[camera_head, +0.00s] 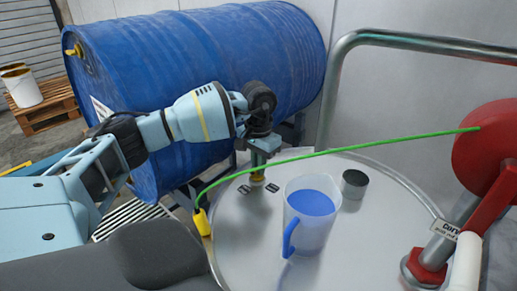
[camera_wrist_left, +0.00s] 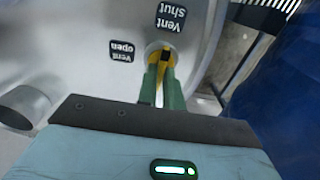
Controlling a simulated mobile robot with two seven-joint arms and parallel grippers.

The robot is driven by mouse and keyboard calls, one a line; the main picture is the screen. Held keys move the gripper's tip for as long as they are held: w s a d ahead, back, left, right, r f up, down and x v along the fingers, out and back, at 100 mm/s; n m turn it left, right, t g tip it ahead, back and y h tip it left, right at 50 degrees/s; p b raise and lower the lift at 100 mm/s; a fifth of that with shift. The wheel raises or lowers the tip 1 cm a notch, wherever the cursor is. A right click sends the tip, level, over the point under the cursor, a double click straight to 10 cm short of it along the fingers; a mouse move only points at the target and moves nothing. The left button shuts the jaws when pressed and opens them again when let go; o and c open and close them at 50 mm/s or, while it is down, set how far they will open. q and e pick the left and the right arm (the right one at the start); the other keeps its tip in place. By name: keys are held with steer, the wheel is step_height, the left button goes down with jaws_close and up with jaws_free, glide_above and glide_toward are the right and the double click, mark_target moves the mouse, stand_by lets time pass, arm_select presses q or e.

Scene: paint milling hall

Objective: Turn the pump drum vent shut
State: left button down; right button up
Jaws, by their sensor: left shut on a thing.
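The pump drum vent (camera_head: 257,178) is a small yellow fitting on the round metal drum lid (camera_head: 235,230). My left gripper (camera_head: 258,165) points down onto it from above. In the left wrist view, the gripper's green fingers (camera_wrist_left: 161,85) are shut on the yellow vent (camera_wrist_left: 163,56), which they partly cover. A "Vent shut" label (camera_wrist_left: 170,17) and a "Vent open" label (camera_wrist_left: 122,51) lie on the lid beside it. I cannot tell exactly which label the vent points at. My right gripper is not in view.
A green cable (camera_head: 340,150) runs over the lid to a yellow clamp (camera_head: 202,222). A blue drum (camera_head: 200,60) lies behind my arm. A red pump (camera_head: 490,150) stands right.

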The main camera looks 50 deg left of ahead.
arm_select(q)
steer(key=c, duration=1.5)
jaws_free()
steer(key=shift+c, duration=0.2)
steer(key=shift+r, duration=3.9)
